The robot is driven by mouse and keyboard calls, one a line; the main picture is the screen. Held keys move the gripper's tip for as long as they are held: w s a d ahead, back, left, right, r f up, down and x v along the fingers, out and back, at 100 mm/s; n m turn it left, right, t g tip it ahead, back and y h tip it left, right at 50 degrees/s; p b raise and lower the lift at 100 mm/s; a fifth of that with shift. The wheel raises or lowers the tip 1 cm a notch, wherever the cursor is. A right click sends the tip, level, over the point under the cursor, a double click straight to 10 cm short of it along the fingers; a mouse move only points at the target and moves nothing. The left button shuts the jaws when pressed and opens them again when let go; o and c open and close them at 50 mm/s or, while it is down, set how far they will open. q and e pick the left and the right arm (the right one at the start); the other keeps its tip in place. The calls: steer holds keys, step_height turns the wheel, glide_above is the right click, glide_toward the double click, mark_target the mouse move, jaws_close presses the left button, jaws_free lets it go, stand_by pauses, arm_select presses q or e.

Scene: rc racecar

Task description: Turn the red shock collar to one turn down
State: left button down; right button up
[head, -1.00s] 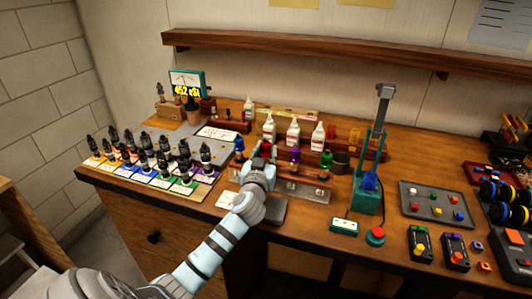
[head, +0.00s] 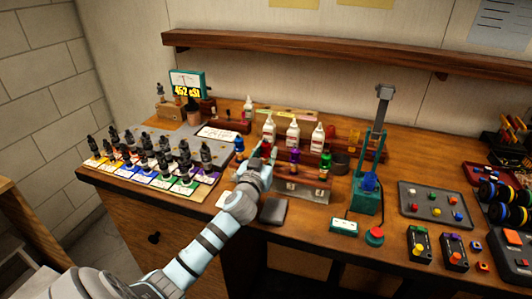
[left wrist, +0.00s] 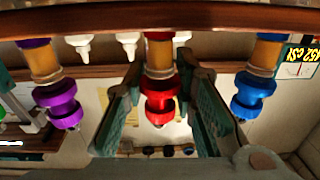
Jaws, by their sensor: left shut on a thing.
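The red shock (head: 265,147) stands in a row of shocks on the bench rack, mostly behind my left gripper in the head view. In the left wrist view its red collar (left wrist: 160,90) sits between the two fingers, below an amber body. My left gripper (left wrist: 163,100) has one finger on each side of the red part and is shut on it. In the head view the left gripper (head: 262,158) reaches in from the front. Any mark showing the collar's turn is too small to read. My right gripper is not in view.
A blue shock (left wrist: 253,92) and a purple shock (left wrist: 60,100) flank the red one closely. A green shock (head: 325,163) stands farther right. White bottles (head: 292,132) are behind. A teal press (head: 368,185) stands to the right. Small shocks on coloured cards fill the left.

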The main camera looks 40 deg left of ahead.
arm_select(q)
steer(key=shift+m+h, duration=0.4)
steer(key=shift+h, duration=0.2)
stand_by(0.9)
steer(key=c, duration=1.3)
jaws_free()
steer(key=v, duration=1.2)
steer(key=shift+f, duration=0.2)
